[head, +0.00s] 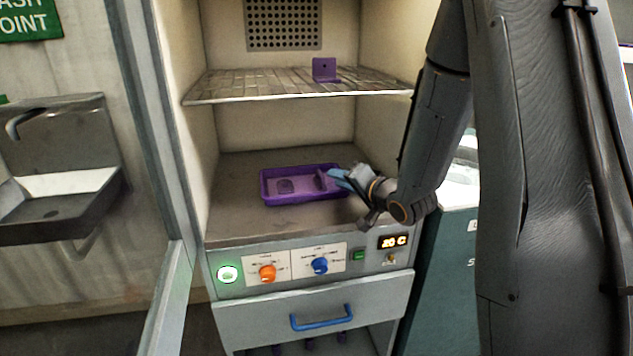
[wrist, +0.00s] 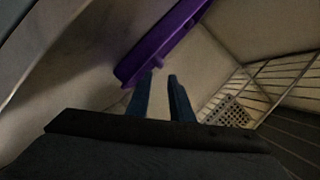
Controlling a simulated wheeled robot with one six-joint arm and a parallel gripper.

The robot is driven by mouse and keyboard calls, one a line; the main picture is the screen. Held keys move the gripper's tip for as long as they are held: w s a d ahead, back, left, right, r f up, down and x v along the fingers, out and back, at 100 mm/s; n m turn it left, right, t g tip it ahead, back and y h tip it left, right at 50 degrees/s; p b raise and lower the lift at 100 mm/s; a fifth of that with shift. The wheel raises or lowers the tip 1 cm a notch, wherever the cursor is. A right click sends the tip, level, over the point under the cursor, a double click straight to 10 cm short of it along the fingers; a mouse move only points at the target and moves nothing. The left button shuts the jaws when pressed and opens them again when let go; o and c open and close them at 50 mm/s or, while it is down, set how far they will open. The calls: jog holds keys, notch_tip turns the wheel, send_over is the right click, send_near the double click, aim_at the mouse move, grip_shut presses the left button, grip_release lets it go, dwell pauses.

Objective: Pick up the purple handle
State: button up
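A purple tray (head: 264,190) sits on the floor of the open cabinet. Inside it, an upright purple piece (head: 321,179) near the right end looks like the handle, and a flat darker purple patch (head: 286,186) lies to its left. My gripper (head: 338,178), with blue fingers, is at the tray's right end, close to the upright piece. In the wrist view the two fingers (wrist: 159,80) stand apart with nothing clearly between them. The tray's purple side (wrist: 168,42) runs just beyond their tips. Whether the fingers touch anything I cannot tell.
A wire shelf (head: 240,88) above holds a purple L-shaped bracket (head: 323,68). The cabinet's open door (head: 160,290) is on the left. Below are a control panel (head: 290,266) and a drawer with a blue handle (head: 321,321). The cabinet floor left of the tray is clear.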

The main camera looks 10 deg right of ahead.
jog(key=shift+w+a+f, duration=0.15)
jog(key=shift+w+f, duration=0.05)
jog(key=shift+w, duration=0.35)
jog(key=x, duration=0.7)
jog(key=shift+w+r+p, duration=0.1)
jog(key=shift+w+p, duration=0.05)
jog(key=shift+p, duration=0.15)
jog(key=shift+c, duration=0.3)
grip_shut()
